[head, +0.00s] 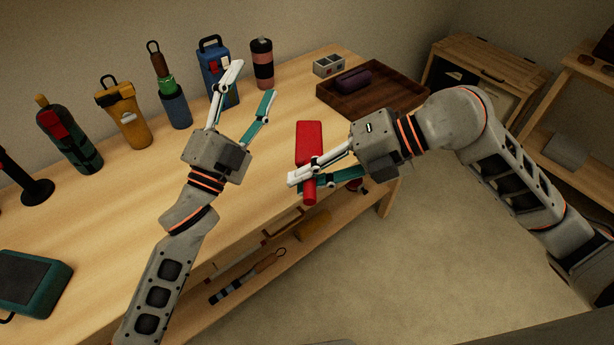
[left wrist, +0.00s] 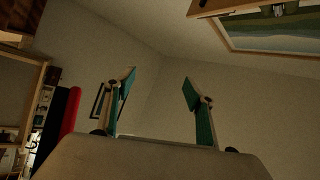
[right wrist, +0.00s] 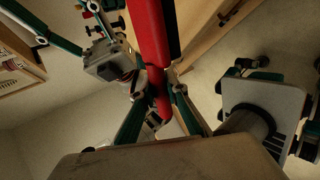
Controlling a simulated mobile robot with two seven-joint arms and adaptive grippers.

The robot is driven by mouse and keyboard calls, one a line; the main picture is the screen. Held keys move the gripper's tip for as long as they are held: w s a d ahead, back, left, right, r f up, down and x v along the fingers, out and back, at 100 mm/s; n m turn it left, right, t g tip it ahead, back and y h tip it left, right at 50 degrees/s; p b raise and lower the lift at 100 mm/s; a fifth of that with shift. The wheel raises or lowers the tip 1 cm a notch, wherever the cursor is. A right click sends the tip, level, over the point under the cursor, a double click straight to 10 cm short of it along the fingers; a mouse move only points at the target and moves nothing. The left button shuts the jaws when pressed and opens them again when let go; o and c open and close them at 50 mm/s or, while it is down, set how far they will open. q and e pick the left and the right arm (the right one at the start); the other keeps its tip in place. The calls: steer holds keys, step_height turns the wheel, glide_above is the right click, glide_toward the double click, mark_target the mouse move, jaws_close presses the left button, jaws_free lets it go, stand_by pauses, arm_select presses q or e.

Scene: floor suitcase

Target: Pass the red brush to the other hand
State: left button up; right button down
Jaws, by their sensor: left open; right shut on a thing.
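The red brush (head: 309,143) is held in front of the table in the head view, its wide red end up and its thin handle down. My right gripper (head: 311,182) is shut on the brush's handle. In the right wrist view the red brush (right wrist: 152,45) runs between the fingers of my right gripper (right wrist: 157,90). My left gripper (head: 252,91) is open and empty, to the left of the brush and apart from it. In the left wrist view the fingers of my left gripper (left wrist: 160,88) are spread with nothing between them.
Several bottles and lamps, among them a yellow lantern (head: 125,118) and a blue lantern (head: 217,75), stand along the table's back. A teal box (head: 35,281) lies front left. The table's middle (head: 130,190) is clear.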

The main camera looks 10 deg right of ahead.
arm_select(q)
steer(key=s+f+n+g+y, duration=0.3)
steer(key=s+f+n, duration=0.4)
steer(key=f, duration=0.7)
steer(key=s+f+n+g+y, duration=0.4)
steer(key=s+f, duration=0.4)
steer(key=f, duration=0.6)
steer(key=s+a+f+n+g+y, duration=0.1)
steer(key=s+a+f+n, duration=0.1)
steer(key=a+f, duration=0.5)
steer(key=s+a+f+n+g+y, duration=0.1)
steer(key=s+a+f+n, duration=0.1)
steer(key=s+a+f, duration=0.3)
steer(key=a+f, duration=0.3)
steer(key=a, duration=0.1)
steer(key=shift+s+a+y, duration=0.3)
steer(key=shift+a, duration=0.1)
